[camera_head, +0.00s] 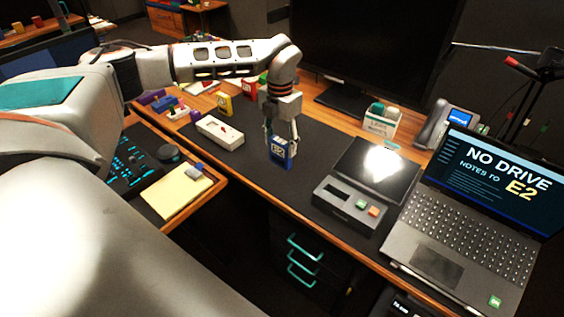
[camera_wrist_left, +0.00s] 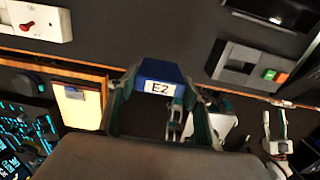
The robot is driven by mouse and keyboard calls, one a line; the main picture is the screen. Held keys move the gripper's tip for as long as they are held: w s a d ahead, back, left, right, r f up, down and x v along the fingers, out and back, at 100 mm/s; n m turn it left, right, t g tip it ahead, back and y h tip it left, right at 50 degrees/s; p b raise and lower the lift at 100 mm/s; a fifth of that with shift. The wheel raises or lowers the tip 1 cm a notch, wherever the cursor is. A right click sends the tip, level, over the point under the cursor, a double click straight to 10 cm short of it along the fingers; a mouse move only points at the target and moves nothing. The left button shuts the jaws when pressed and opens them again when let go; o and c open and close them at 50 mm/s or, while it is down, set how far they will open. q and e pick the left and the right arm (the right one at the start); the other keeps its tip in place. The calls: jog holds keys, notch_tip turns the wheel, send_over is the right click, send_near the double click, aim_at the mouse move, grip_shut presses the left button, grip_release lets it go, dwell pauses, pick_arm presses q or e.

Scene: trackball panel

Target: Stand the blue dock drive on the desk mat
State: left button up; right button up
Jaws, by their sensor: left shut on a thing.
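The blue dock drive (camera_head: 282,156), with a white label, is upright in the jaws of my left gripper (camera_head: 281,135). It is at the middle of the dark desk mat (camera_head: 253,188), towards the front. In the left wrist view the drive (camera_wrist_left: 160,70) shows its blue top and a label reading E2, with the left gripper's (camera_wrist_left: 158,90) fingers shut on its two sides. I cannot tell whether its bottom touches the mat.
A white panel with a red switch (camera_head: 220,133) lies left of the drive. A grey device with green and orange buttons (camera_head: 350,205) and a laptop (camera_head: 465,230) stand to the right. Yellow (camera_head: 224,104) and red (camera_head: 249,88) drives stand behind. Bare mat surrounds the held drive.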

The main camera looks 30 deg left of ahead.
aim_at(281, 162)
pick_arm(q)
notch_tip(281, 162, down, 4)
notch_tip(281, 162, down, 4)
jog(key=shift+w+f, duration=0.1)
pick_arm(e)
jog(key=shift+w+r, duration=0.2)
jog(key=shift+f, duration=0.1)
pick_arm(q)
jog(key=o, duration=1.2)
jog(key=shift+f, duration=0.1)
